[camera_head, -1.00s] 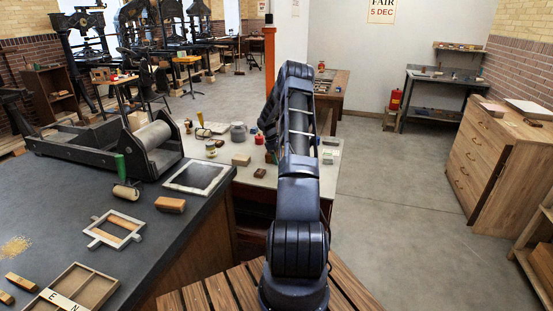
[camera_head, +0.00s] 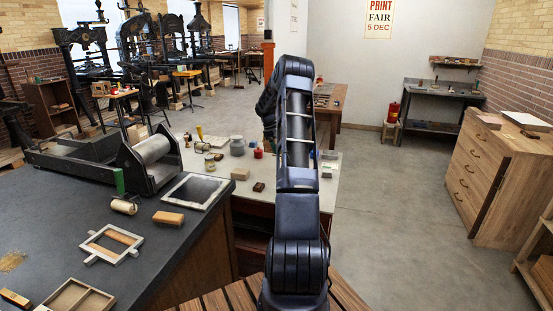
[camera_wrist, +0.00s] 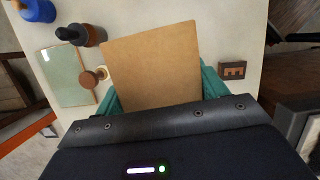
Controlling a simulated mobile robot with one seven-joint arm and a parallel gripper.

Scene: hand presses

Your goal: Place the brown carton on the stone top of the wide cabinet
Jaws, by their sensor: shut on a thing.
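The brown carton (camera_wrist: 155,65) fills the middle of the wrist view, its flat tan face towards the camera. My gripper (camera_wrist: 158,88) is shut on it, with a teal finger at each side. The carton is above or at the pale table; its height cannot be told. In the head view my arm hides both gripper and carton. A wide cabinet with a dark, stone-like top (camera_head: 60,185) and wooden side stands at the left of the head view.
The pale table (camera_head: 225,158) bears jars, a tan block (camera_head: 240,173) and a dark block (camera_head: 258,187). The wrist view shows a bottle (camera_wrist: 88,36), a round-headed stamp (camera_wrist: 90,78) and a green book (camera_wrist: 66,75) nearby. A roller, frame and tray occupy the dark top.

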